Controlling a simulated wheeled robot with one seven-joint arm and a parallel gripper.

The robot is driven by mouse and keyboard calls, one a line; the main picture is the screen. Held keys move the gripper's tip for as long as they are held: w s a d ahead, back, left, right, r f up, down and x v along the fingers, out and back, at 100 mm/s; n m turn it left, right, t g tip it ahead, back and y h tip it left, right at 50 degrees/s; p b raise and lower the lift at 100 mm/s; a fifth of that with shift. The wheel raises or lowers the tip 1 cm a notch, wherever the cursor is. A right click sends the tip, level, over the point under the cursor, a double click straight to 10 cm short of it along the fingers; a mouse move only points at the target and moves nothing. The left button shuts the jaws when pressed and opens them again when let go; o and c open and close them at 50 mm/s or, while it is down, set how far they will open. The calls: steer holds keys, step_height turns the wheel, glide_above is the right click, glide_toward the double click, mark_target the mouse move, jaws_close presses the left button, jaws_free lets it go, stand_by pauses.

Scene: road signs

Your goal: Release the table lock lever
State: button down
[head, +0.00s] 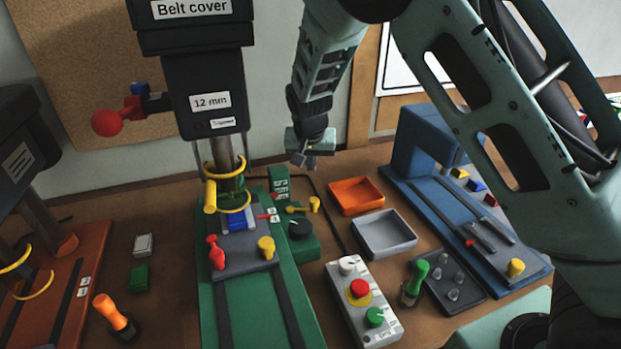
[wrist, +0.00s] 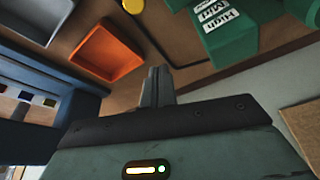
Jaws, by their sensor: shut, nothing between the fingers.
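A green drill press with a dark head (head: 205,90) stands left of centre in the head view. Its grey table (head: 245,258) carries a red clamp handle (head: 216,253) and a yellow knob (head: 266,247). A small yellow lever (head: 314,204) sticks out to the right of the column, by a green labelled block (head: 279,184); I cannot read which part is the table lock lever. My gripper (head: 305,163) is shut and empty, up in the air right of the column, apart from all of these. The shut fingers show in the wrist view (wrist: 157,86).
An orange tray (head: 356,195) and a grey tray (head: 384,233) lie to the right. A control box (head: 362,303) with a red button stands in front. A blue machine (head: 430,150) is at the right, a red-based one at the left (head: 58,285). Yellow rings surround the drill column.

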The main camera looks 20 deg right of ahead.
steer(key=shift+b+v, duration=0.3)
steer(key=shift+v, duration=1.7)
